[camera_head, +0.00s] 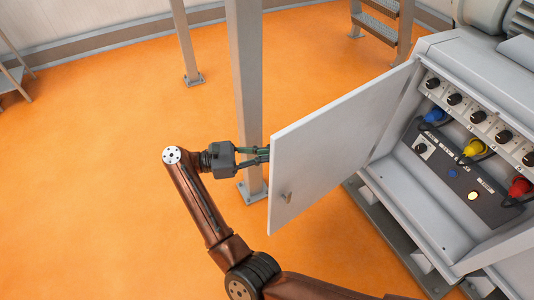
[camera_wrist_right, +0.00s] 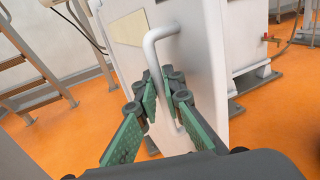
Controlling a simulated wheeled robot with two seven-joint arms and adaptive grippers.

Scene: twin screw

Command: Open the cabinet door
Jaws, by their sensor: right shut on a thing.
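The cabinet door (camera_head: 335,135) is a light grey panel swung wide open from the cabinet (camera_head: 440,225), with its hinge side at the right. A small latch (camera_head: 287,197) shows on its near face. My right gripper (camera_head: 265,155) is at the door's left edge, its fingertips partly hidden behind the panel. In the right wrist view my right gripper (camera_wrist_right: 166,95) is shut on the pale bar handle (camera_wrist_right: 160,35) on the door's outer face (camera_wrist_right: 200,60). The handle's bend shows above the fingers. My left gripper is not in view.
Inside the cabinet are black knobs (camera_head: 478,116) and blue, yellow and red plugs (camera_head: 520,187). A grey post (camera_head: 245,80) stands just behind my right gripper. Steps (camera_head: 380,25) stand at the back. The orange floor (camera_head: 90,180) is clear at the left.

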